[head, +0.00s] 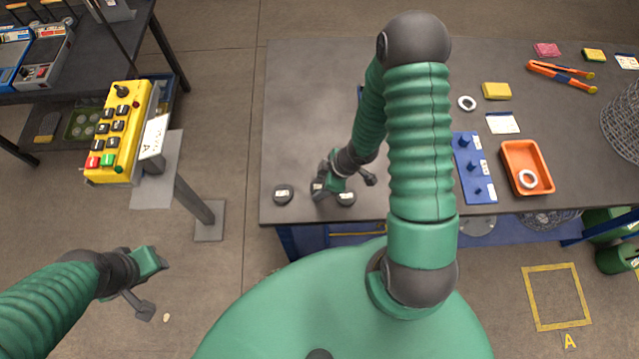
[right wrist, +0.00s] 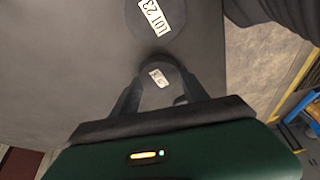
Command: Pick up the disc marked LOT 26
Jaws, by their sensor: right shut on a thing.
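My right gripper (head: 320,191) is low over the front part of the dark table, its fingers on either side of a small dark disc (head: 318,186). In the right wrist view this disc (right wrist: 160,77) sits between the fingertips (right wrist: 160,88); its white label is too small to read surely. Another dark disc, labelled LOT 23 (right wrist: 158,16), lies just beyond it. In the head view, one dark disc (head: 283,194) lies left of the gripper and another (head: 346,198) right of it, labels unreadable. My left gripper (head: 148,281) is open and empty over the floor.
The table's front edge (head: 300,221) is close to the discs. A blue peg block (head: 473,168) and an orange tray (head: 526,168) holding a ring stand farther right. A yellow control box (head: 119,130) on a post is at left.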

